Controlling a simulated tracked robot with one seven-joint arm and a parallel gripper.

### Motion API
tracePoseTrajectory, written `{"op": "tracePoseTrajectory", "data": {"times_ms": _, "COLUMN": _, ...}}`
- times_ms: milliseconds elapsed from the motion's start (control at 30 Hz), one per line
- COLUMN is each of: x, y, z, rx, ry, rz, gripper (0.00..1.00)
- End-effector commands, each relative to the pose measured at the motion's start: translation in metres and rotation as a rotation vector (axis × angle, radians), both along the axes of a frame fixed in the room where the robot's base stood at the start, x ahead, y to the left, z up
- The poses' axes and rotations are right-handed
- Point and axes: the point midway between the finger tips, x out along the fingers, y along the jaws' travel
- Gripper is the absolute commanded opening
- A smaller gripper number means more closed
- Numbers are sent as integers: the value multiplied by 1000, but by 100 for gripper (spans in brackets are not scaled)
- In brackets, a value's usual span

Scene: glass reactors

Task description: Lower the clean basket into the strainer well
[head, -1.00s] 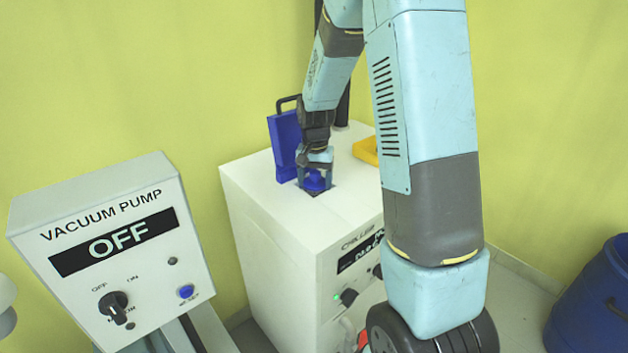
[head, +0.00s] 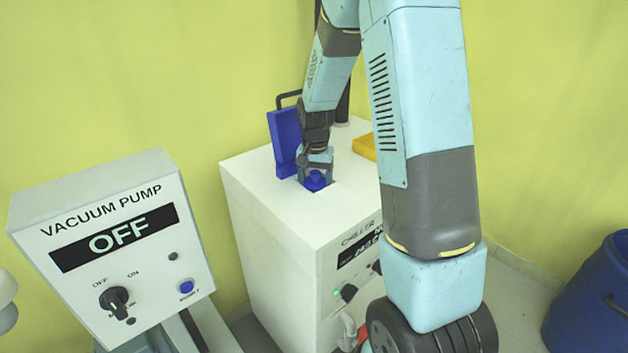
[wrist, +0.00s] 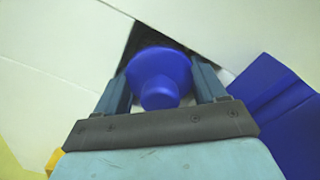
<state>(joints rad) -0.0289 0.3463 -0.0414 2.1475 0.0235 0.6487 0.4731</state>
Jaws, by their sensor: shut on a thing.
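A blue basket top with a round flange and knob shows between my fingers in the wrist view (wrist: 160,78). My gripper (head: 316,178) is shut on this blue basket (head: 315,181) at the top of the white chiller. The dark square opening of the strainer well (wrist: 138,38) shows around and behind the basket in the wrist view. The basket sits at the opening; its lower part is hidden, so I cannot tell how deep it is. A blue lid (head: 285,142) with a black handle stands upright beside the well, on its left in the head view.
The white chiller (head: 270,215) has a knob, a green light and a display on its front. A yellow object (head: 364,146) lies on its top behind my arm. A vacuum pump box (head: 110,245) reading OFF stands at left. A blue drum (head: 590,300) stands at right.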

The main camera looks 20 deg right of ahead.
Motion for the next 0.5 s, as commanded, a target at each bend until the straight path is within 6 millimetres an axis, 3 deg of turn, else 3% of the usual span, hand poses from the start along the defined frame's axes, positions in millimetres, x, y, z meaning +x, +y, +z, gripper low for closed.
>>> {"op": "tracePoseTrajectory", "data": {"times_ms": 467, "x": -3, "y": 0, "z": -10, "rx": 1, "ry": 8, "rz": 0, "gripper": 32}}
{"op": "tracePoseTrajectory", "data": {"times_ms": 500, "x": -3, "y": 0, "z": -11, "rx": 0, "ry": 9, "rz": -1, "gripper": 71}}
